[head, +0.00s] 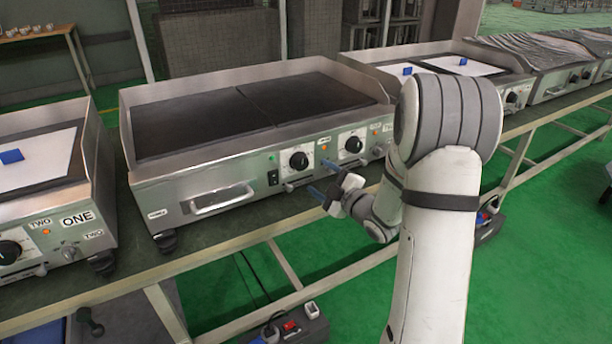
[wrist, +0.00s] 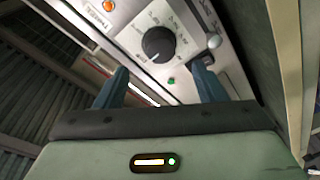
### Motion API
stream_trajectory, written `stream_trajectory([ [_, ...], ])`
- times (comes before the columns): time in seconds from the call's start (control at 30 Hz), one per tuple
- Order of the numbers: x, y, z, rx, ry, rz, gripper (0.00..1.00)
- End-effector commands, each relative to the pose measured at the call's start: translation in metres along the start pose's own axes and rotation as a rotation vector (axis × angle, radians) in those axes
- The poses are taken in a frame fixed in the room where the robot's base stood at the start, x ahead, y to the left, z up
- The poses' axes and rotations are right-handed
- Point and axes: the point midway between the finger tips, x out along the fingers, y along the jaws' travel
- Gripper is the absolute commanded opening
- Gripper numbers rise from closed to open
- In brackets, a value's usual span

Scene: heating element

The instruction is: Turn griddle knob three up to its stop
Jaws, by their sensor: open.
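The middle griddle (head: 215,155) has two black knobs on white dials on its front panel: a left knob (head: 299,160) and a right knob (head: 353,145). The labels by them are too small to read surely, so I cannot tell by label which is three. My gripper (head: 322,179) is open and empty, in front of the panel near the left knob. In the wrist view a black knob (wrist: 159,44) lies ahead, between and beyond the two blue fingertips of my gripper (wrist: 160,72). The fingers appear apart from it. Its pale pointer mark faces lower left there.
A green lamp (wrist: 171,80) and an orange lamp (wrist: 109,6) sit near the knob. A power switch (head: 273,177) and a drawer handle (head: 220,199) are left of the knobs. Other griddles stand on both sides along the bench (head: 200,252).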

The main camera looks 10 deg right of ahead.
Motion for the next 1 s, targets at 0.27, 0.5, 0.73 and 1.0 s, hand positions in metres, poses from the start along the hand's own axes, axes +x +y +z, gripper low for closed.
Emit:
stream_trajectory([
  [0.27, 0.039, -0.001, -0.001, -0.005, 0.011, 0.003, 0.64],
  [0.5, 0.069, 0.0, -0.001, -0.003, 0.008, 0.004, 0.64],
  [0.73, 0.076, 0.001, -0.001, -0.002, 0.006, 0.004, 0.64],
  [1.0, 0.075, 0.001, 0.0, -0.002, 0.005, 0.005, 0.53],
])
